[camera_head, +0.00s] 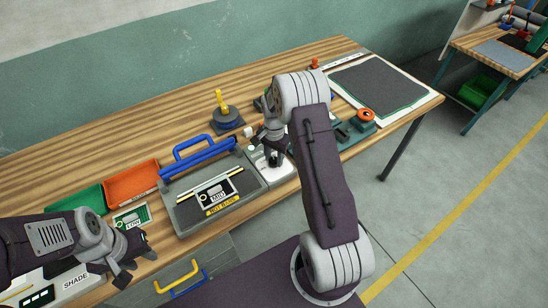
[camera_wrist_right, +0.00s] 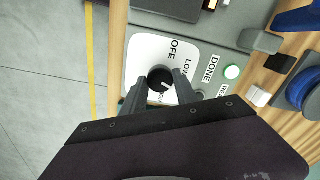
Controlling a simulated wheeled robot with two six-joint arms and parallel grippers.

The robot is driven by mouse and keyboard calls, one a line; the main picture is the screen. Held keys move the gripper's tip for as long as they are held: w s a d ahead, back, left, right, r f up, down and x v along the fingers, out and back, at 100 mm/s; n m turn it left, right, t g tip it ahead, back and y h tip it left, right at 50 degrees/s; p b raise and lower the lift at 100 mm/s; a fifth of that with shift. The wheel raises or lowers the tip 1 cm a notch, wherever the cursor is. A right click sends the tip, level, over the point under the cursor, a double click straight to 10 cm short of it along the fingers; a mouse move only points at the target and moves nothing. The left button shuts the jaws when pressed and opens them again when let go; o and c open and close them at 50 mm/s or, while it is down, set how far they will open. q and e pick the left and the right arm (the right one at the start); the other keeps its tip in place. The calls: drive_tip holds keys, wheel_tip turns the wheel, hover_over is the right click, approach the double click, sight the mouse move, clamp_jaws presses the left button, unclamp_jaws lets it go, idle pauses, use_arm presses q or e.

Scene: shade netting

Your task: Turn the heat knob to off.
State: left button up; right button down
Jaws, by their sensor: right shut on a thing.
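The heat knob (camera_wrist_right: 160,78) is a small black dial with a white pointer mark on a white panel (camera_wrist_right: 143,52) labelled OFF and LOW; a third label is mostly hidden by my finger. The pointer mark appears to lie toward the hidden label's side, away from OFF. My right gripper (camera_wrist_right: 163,91) has its two fingers on either side of the knob, shut on it. In the head view my right gripper (camera_head: 271,152) is over the pale control box (camera_head: 284,172), and the knob is hidden there. My left gripper (camera_head: 132,262) is at lower left, empty, its fingers apart.
A grey sealing machine (camera_head: 183,213) with a blue handle (camera_head: 190,144) stands left of the control box. Orange (camera_head: 131,182) and green (camera_head: 76,201) trays lie further left. A dark mat (camera_head: 376,84) lies far right.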

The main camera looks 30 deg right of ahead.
sight(274, 160)
drive_tip(key=n, duration=0.9)
drive_tip(key=shift+n+p, duration=0.3)
drive_tip(key=shift+p, duration=0.1)
drive_tip(key=n, duration=0.4)
drive_tip(key=shift+n, duration=0.3)
drive_tip(key=shift+w+n, duration=0.1)
drive_tip(key=shift+n, duration=2.2)
drive_tip(key=c, duration=0.9)
unclamp_jaws()
drive_tip(key=shift+c, duration=0.2)
drive_tip(key=shift+r, duration=0.1)
wheel_tip(274, 160, up, 9)
drive_tip(key=b, duration=0.1)
